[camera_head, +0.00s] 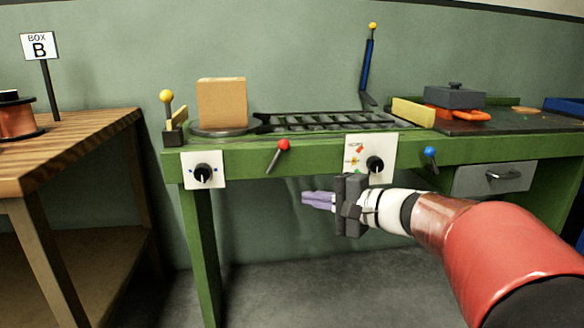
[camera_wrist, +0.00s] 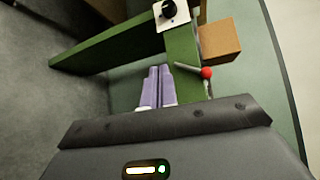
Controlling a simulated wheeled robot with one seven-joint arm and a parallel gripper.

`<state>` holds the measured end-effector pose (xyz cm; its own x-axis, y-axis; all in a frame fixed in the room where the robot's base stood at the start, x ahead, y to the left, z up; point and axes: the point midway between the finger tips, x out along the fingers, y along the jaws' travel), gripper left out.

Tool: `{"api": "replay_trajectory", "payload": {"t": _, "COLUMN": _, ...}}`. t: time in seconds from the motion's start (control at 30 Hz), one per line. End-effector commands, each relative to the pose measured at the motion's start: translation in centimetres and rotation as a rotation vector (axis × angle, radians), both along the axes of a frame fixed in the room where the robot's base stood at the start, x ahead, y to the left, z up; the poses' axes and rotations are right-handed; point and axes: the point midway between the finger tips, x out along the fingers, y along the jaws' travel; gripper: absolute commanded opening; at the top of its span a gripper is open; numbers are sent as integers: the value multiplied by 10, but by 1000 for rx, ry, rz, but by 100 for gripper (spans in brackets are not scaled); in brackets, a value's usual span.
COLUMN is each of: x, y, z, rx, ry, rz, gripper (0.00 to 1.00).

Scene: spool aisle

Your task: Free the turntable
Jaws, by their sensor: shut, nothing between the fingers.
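The turntable (camera_head: 222,132) is a dark round plate at the left end of the green workbench. A tan box (camera_head: 222,102) stands upright on it. The box also shows in the wrist view (camera_wrist: 220,42). A lever with a yellow knob (camera_head: 167,97) stands left of the turntable. A red-knobbed lever (camera_head: 283,145) sticks out of the bench front; its red ball shows in the wrist view (camera_wrist: 206,72). A black dial on a white plate (camera_head: 203,172) is below the turntable. My gripper (camera_head: 306,199) is shut and empty, in front of and below the bench edge, its lilac fingers together.
A roller bed (camera_head: 330,122) runs right of the turntable. A second dial (camera_head: 375,164), a blue-knobbed lever (camera_head: 430,153) and a drawer (camera_head: 492,177) are on the bench front. A yellow block (camera_head: 413,112) and grey box (camera_head: 455,97) are on top. A wooden table (camera_head: 70,145) stands left.

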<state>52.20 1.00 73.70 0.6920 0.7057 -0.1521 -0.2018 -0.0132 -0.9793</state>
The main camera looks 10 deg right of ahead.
Motion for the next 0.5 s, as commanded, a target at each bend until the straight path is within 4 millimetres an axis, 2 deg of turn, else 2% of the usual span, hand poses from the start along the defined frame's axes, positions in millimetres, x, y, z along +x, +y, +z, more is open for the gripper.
{"api": "replay_trajectory", "payload": {"t": 0.03, "x": 18, "y": -17, "z": -6, "rx": 67, "ry": -25, "rz": -44, "gripper": 0}}
{"api": "replay_trajectory", "payload": {"t": 0.1, "x": 36, "y": -38, "z": -1, "rx": 149, "ry": -65, "rz": -97, "gripper": 0}}
{"api": "replay_trajectory", "payload": {"t": 0.2, "x": 54, "y": -64, "z": 5, "rx": 235, "ry": -116, "rz": -159, "gripper": 0}}
{"api": "replay_trajectory", "payload": {"t": 0.33, "x": 66, "y": -85, "z": 9, "rx": 299, "ry": -157, "rz": -209, "gripper": 0}}
{"api": "replay_trajectory", "payload": {"t": 0.5, "x": 70, "y": -92, "z": 12, "rx": 320, "ry": -172, "rz": -225, "gripper": 0}}
